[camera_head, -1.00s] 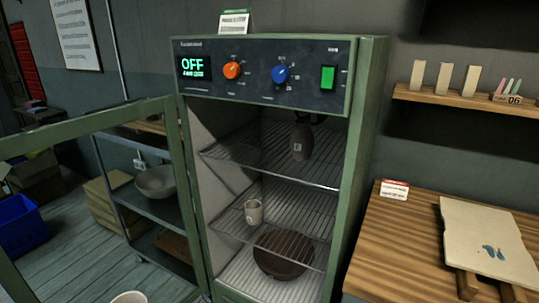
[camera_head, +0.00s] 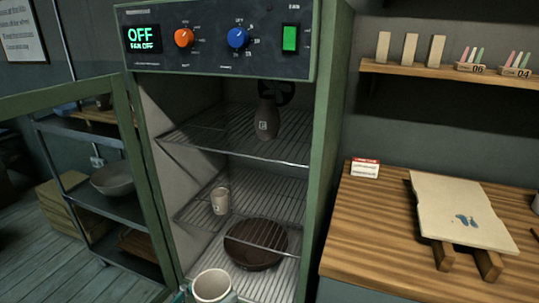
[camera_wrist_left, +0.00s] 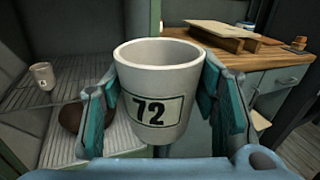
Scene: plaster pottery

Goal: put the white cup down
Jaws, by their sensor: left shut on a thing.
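The white cup (camera_wrist_left: 157,90), marked 72, is upright between the two fingers of my left gripper (camera_wrist_left: 158,110), which is shut on it. In the head view the cup (camera_head: 211,286) shows at the bottom edge, in front of the open drying cabinet (camera_head: 325,170), with a bit of my left gripper (camera_head: 206,296) beside it. The cabinet's middle wire shelf (camera_head: 275,203) holds a smaller pale cup (camera_head: 220,200) at its left. My right gripper is in neither view.
A dark vase (camera_head: 266,122) stands on the upper shelf and a brown dish (camera_head: 256,246) lies low in the cabinet. The open door frame (camera_head: 135,170) is at left. A wooden bench (camera_head: 370,230) with a board (camera_head: 460,212) is at right. The middle shelf's right side is clear.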

